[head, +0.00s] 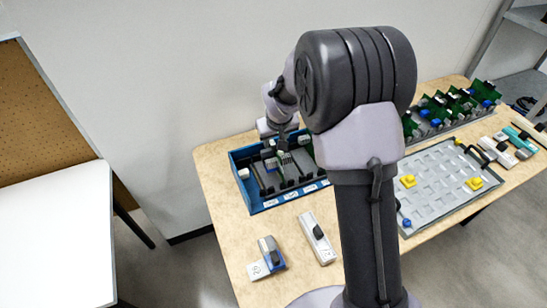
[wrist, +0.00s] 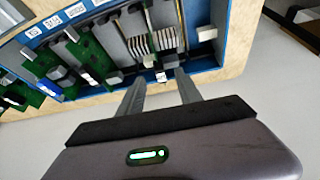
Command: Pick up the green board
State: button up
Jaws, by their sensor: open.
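Several green boards stand in the blue tray in the wrist view, one of them a green board (wrist: 94,56) left of my gripper and another green board (wrist: 45,66) further left. I cannot tell which one the task means. My gripper (wrist: 159,78) is open over the tray's edge, its two fingers apart. A small pale piece shows between the fingertips, near a grey finned module (wrist: 152,43); contact cannot be told. In the head view my gripper is at the back of the blue tray (head: 247,187), and my arm hides part of the tray.
A grey perforated plate (head: 440,180) with yellow and blue pieces lies right of my arm. A rack of green boards (head: 450,106) stands behind it. Small devices (head: 268,256) and (head: 317,238) lie at the front of the wooden table. A white table (head: 55,225) stands at left.

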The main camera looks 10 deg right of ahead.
aim_at(274, 145)
jog(key=b+x, duration=0.2)
jog(key=x, duration=0.5)
jog(key=shift+w+f, duration=0.25)
jog(key=shift+w, duration=0.1)
jog(key=shift+r, duration=0.15)
grip_shut()
